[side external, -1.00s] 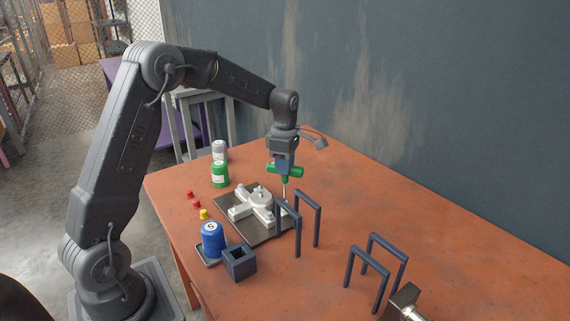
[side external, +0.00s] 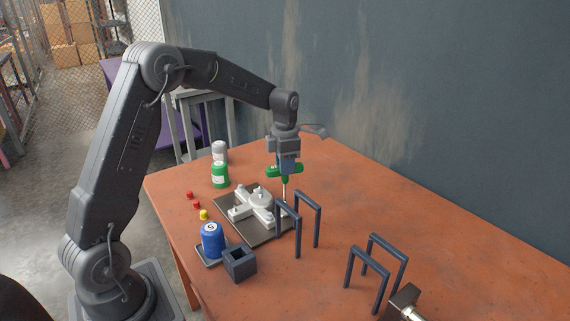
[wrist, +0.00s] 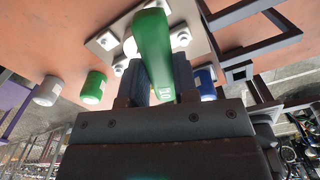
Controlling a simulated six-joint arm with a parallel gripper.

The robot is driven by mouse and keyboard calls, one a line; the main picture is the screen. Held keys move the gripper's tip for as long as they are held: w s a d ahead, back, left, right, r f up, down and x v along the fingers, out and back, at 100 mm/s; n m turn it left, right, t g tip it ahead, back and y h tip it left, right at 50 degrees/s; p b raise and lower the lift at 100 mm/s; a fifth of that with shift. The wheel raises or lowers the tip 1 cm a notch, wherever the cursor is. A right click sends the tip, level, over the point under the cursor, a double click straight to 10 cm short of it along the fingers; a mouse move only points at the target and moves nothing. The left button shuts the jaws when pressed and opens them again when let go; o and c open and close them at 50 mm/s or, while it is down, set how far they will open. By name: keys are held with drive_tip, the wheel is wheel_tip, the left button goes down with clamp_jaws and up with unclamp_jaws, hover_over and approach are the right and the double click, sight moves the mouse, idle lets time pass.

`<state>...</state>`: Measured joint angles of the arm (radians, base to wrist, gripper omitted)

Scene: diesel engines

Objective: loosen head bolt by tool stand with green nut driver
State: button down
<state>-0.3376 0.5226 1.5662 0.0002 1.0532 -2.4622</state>
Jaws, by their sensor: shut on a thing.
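My gripper (side external: 286,163) is shut on the green nut driver (side external: 287,171) by its T-shaped handle. The driver is upright, its thin metal shaft (side external: 285,188) pointing down at the right-hand arm of the white engine part (side external: 259,199). The tip is partly hidden by the tool stand's dark bar, so I cannot tell whether it sits on a bolt. The engine part lies on a dark plate (side external: 250,228). The tool stand (side external: 297,222), two dark upright frames, is just right of the plate. In the wrist view the green handle (wrist: 155,50) lies between my gripper's jaws (wrist: 157,85).
A green canister (side external: 220,175) and grey canister (side external: 219,152) stand behind the plate. A blue canister (side external: 212,240) and dark square holder (side external: 240,263) stand in front. Small red and yellow caps (side external: 203,214) lie left. Another frame pair (side external: 370,272) stands front right.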

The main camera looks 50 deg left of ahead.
drive_tip(key=shift+r, duration=4.35)
drive_tip(key=shift+f, duration=0.1)
